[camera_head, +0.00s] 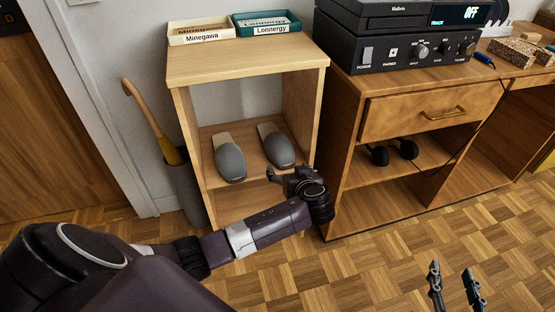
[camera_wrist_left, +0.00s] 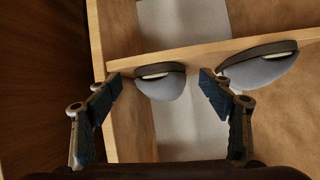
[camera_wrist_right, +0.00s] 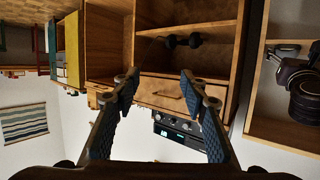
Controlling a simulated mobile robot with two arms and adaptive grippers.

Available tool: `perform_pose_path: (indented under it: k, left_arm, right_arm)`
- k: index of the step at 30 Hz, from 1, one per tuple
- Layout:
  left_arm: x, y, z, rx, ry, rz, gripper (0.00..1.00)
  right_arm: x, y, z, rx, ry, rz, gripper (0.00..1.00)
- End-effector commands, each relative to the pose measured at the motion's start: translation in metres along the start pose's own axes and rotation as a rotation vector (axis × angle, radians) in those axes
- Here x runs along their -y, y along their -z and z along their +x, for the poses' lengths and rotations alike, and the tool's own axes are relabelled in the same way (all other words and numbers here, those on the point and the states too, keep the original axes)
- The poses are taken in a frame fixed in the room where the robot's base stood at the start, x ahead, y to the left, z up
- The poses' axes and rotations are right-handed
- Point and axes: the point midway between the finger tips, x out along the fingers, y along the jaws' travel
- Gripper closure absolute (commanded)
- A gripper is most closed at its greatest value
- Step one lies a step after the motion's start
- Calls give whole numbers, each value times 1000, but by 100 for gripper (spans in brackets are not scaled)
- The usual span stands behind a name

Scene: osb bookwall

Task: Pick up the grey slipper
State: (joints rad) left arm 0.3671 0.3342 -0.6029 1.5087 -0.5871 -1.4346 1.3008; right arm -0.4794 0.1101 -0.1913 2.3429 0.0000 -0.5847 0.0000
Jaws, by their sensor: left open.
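Two grey slippers with light insoles lie side by side on the middle shelf of the small wooden cabinet, toes to the front: the left slipper (camera_head: 230,162) and the right slipper (camera_head: 279,148). My left gripper (camera_head: 284,175) is in front of the cabinet, just below the right slipper. In the left wrist view, its open fingers (camera_wrist_left: 160,82) frame one grey slipper toe (camera_wrist_left: 162,87), with nothing held. The other toe (camera_wrist_left: 262,68) shows right of them, partly behind a finger. My right gripper (camera_head: 455,288) is open and empty over the floor; its fingers also show in the right wrist view (camera_wrist_right: 158,80).
Two label trays, Minegawa (camera_head: 200,32) and Lonnergy (camera_head: 266,22), stand on the cabinet top (camera_head: 245,62). A bin (camera_head: 186,195) with a shoehorn (camera_head: 155,125) is left of it. The floor in front is clear.

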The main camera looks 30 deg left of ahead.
Motion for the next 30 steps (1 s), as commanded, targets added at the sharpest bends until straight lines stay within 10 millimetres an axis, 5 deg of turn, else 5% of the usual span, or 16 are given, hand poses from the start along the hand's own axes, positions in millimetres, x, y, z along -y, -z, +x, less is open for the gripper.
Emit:
perform_pose_path:
  k: [7,21,30]
  left_arm:
    - [3,37,-1,-100,38,-132,26]
    - [5,42,50,-100,39,-134,26]
    - [5,44,64,-98,38,-135,26]
  right_arm:
    - [1,32,-15,-91,2,0,60]
    - [11,116,-31,-478,24,6,60]
    - [14,142,-45,-610,31,10,60]
